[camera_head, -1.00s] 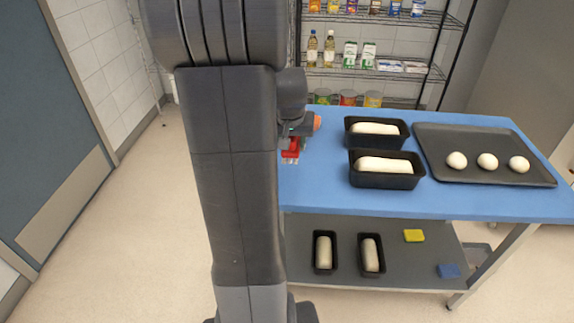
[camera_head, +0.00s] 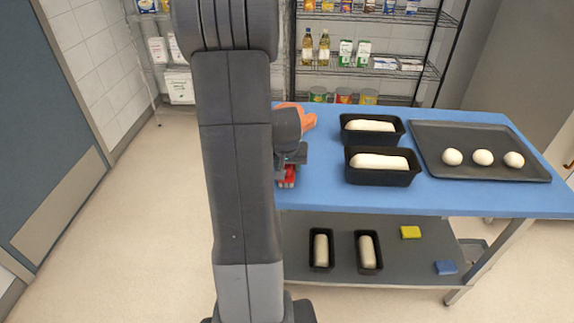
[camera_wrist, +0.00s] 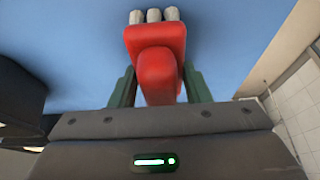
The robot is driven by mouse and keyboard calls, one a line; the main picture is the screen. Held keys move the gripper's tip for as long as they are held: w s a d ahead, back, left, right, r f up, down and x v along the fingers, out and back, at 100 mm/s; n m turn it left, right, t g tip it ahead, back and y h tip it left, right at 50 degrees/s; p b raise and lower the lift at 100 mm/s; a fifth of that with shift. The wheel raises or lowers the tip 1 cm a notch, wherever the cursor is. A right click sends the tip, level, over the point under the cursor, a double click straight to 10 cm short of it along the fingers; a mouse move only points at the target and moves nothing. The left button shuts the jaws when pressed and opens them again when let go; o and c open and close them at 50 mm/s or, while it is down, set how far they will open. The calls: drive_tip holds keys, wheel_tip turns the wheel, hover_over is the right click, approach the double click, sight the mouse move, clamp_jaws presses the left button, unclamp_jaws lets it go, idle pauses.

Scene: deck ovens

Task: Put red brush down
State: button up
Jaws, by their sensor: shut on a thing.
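The red brush (camera_wrist: 158,72) is between the fingers of my gripper (camera_wrist: 155,88) in the wrist view, with its pale bristle tufts pointing away from the gripper. My gripper is shut on it. In the head view the red brush (camera_head: 289,176) shows just below my gripper (camera_head: 291,163), at the left part of the blue tabletop (camera_head: 330,195). The blue surface fills the background behind the brush in the wrist view. I cannot tell whether the brush touches the tabletop. My arm hides part of the table's left end.
Two black loaf pans with dough, the nearer one (camera_head: 384,178) and the farther one (camera_head: 372,141), stand right of my gripper. A dark tray (camera_head: 480,172) with dough balls lies farther right. An orange object (camera_head: 305,119) is behind my gripper. The front strip of tabletop is clear.

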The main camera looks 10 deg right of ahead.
drive_tip(key=shift+f, duration=0.2)
drive_tip(key=o, duration=1.2)
drive_tip(key=shift+o, duration=0.2)
drive_tip(key=shift+r, duration=0.1)
drive_tip(key=shift+r, duration=0.3)
drive_tip(key=v, duration=1.1)
drive_tip(key=shift+s+r, duration=0.25)
drive_tip(key=shift+a, duration=0.1)
drive_tip(key=x, duration=1.2)
drive_tip(key=shift+f, duration=0.15)
drive_tip(key=shift+w, duration=0.1)
